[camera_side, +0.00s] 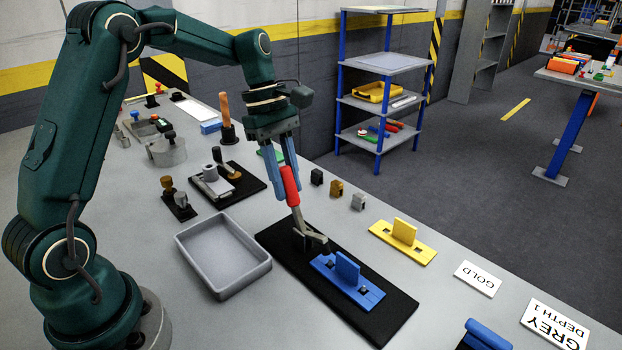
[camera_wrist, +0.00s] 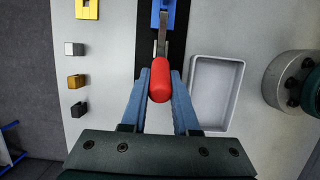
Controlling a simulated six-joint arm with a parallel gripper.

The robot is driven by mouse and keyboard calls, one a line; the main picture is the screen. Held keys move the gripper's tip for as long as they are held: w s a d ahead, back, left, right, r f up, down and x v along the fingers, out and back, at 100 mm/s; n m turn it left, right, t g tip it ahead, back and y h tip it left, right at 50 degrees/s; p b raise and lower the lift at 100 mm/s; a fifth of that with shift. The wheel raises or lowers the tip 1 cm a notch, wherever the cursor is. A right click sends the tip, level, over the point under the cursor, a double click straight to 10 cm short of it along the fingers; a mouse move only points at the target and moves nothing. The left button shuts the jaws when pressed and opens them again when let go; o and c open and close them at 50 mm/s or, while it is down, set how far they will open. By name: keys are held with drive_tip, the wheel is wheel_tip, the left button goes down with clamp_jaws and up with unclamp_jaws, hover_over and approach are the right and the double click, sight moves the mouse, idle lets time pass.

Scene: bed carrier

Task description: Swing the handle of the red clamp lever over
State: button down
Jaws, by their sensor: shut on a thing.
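The clamp lever's red handle (camera_side: 290,186) stands up steeply from its grey metal linkage (camera_side: 308,230) in the side view. The linkage sits on a black base plate (camera_side: 392,325), beside a blue bracket (camera_side: 348,270) with an upright tab. My gripper (camera_side: 286,165) is above the base with its blue fingers around the upper part of the red handle. In the wrist view my gripper (camera_wrist: 160,88) has one finger on each side of the red handle (camera_wrist: 160,80), shut on it. The bracket (camera_wrist: 163,12) is partly cut off at the top of that view.
A grey tray (camera_side: 262,268) lies close beside the black base. Three small blocks, black (camera_side: 317,177), gold (camera_side: 336,188) and grey (camera_side: 358,201), stand on the other side. A yellow bracket (camera_side: 428,254) and label cards (camera_side: 478,278) lie to the right.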

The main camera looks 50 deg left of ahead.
drive_tip(key=shift+a+f, duration=0.1)
drive_tip(key=shift+a, duration=0.1)
drive_tip(key=shift+a+f, duration=0.25)
drive_tip(key=shift+a, duration=0.25)
drive_tip(key=shift+a+f, duration=0.1)
drive_tip(key=shift+a+f, duration=0.35)
drive_tip(key=shift+a, duration=0.1)
drive_tip(key=shift+a+f, duration=0.5)
drive_tip(key=shift+f, duration=0.05)
idle(0.4)
